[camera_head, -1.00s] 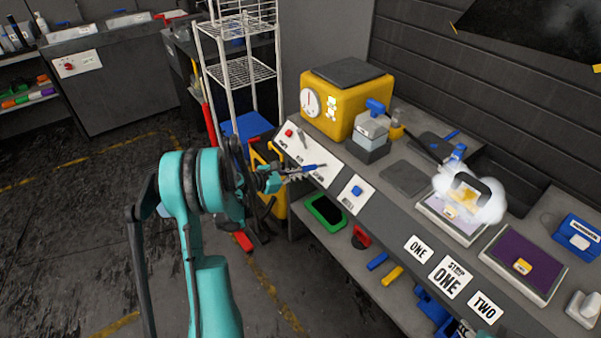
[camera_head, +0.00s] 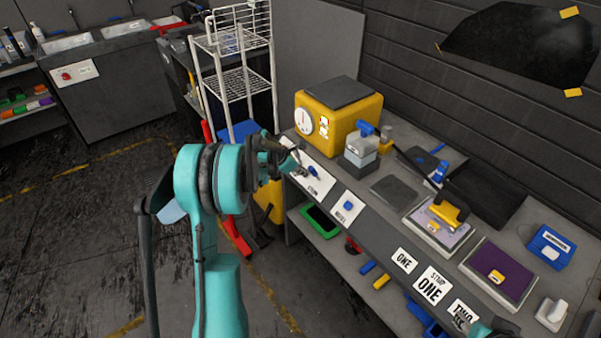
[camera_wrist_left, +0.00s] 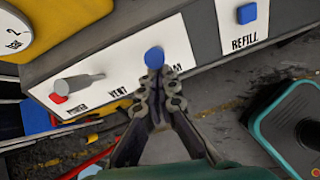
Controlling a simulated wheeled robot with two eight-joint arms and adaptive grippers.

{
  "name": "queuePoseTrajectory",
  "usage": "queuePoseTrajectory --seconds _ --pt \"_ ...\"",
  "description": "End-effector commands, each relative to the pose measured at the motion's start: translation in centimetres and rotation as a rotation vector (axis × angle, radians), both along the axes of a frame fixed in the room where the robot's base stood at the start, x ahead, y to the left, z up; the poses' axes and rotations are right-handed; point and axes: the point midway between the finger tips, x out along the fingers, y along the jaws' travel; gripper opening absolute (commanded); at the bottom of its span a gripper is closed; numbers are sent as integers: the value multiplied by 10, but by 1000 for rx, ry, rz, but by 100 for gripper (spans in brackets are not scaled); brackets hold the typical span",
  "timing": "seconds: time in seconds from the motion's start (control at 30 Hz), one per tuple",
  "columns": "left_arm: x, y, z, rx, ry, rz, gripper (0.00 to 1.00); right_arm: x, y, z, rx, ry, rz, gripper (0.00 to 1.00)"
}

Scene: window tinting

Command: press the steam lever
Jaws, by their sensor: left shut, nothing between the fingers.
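The steam lever (camera_head: 314,172) is a small blue handle on the white control panel, above the word STEAM. In the left wrist view its blue end (camera_wrist_left: 154,57) shows just beyond my fingertips and partly covers the label. My left gripper (camera_head: 294,160) is shut and empty, beside the panel's left end. In the left wrist view its closed fingers (camera_wrist_left: 158,82) point at the lever; I cannot tell whether they touch it. Part of my right gripper (camera_head: 466,320) shows at the bottom edge; its jaws are unclear.
The panel also has a grey vent lever (camera_wrist_left: 78,83), a red power button (camera_wrist_left: 58,98) and a blue refill button (camera_head: 348,206). A yellow steamer (camera_head: 338,122) stands behind. A yellow-handled tool (camera_head: 448,212) sits on a bench pad. A white wire rack (camera_head: 232,75) stands left.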

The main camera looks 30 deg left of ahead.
Motion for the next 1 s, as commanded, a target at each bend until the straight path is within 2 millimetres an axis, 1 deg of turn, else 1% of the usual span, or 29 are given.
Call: queuePoseTrajectory --seconds 0.03,0.4,1.0 --pt "3 -2 4 10 23 -3 0 0 0 4 0 0 0 40" --pt "11 -5 8 9 22 0 0 0 0 9 0 0 0 40" --pt "12 -5 8 5 17 -1 0 0 0 8 0 0 0 40"
